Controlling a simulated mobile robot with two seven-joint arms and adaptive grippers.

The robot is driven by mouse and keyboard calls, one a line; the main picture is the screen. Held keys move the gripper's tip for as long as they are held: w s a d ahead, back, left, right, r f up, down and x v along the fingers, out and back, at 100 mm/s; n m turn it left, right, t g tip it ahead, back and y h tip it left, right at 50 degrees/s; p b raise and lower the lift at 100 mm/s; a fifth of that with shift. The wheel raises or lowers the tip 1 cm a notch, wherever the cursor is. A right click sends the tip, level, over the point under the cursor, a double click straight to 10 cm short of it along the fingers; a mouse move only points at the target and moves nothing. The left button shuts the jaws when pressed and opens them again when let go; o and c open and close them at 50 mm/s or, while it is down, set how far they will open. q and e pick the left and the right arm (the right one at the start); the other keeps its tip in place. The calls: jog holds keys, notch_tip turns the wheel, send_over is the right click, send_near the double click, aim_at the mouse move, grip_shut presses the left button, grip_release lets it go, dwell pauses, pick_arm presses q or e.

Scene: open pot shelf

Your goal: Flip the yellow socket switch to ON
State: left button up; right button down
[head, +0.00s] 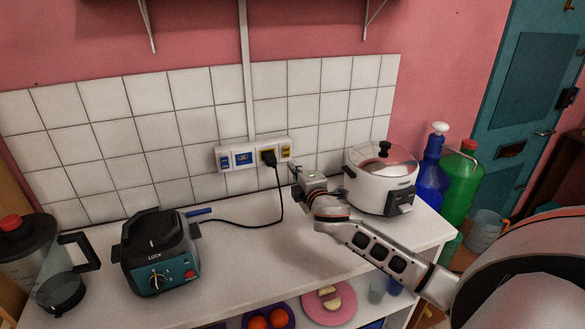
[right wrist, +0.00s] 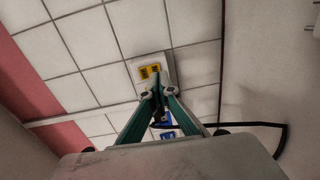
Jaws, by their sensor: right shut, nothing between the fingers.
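The white socket panel (head: 253,154) is on the tiled wall above the counter. The yellow switch (head: 286,152) is at its right end, beside the yellow socket (head: 268,148), which holds a black plug (head: 269,159). The yellow switch also shows in the right wrist view (right wrist: 149,72), just beyond the fingertips; its ON or OFF position is too small to tell. My right gripper (head: 292,167) is shut and empty, just below and right of the switch, with its fingers (right wrist: 157,93) pointing at the panel. I cannot tell whether they touch it. My left gripper is not in view.
A blue switch (head: 224,162) and blue socket (head: 243,158) are on the panel's left. A black cord (head: 281,200) runs to the teal cooker (head: 158,252). A white rice cooker (head: 381,180) stands close right of my gripper. The counter's middle (head: 245,243) is mostly clear.

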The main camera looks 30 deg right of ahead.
jog(key=f+v, duration=0.1)
jog(key=v, duration=0.9)
jog(key=shift+f+b, duration=0.35)
jog(key=shift+b, duration=0.05)
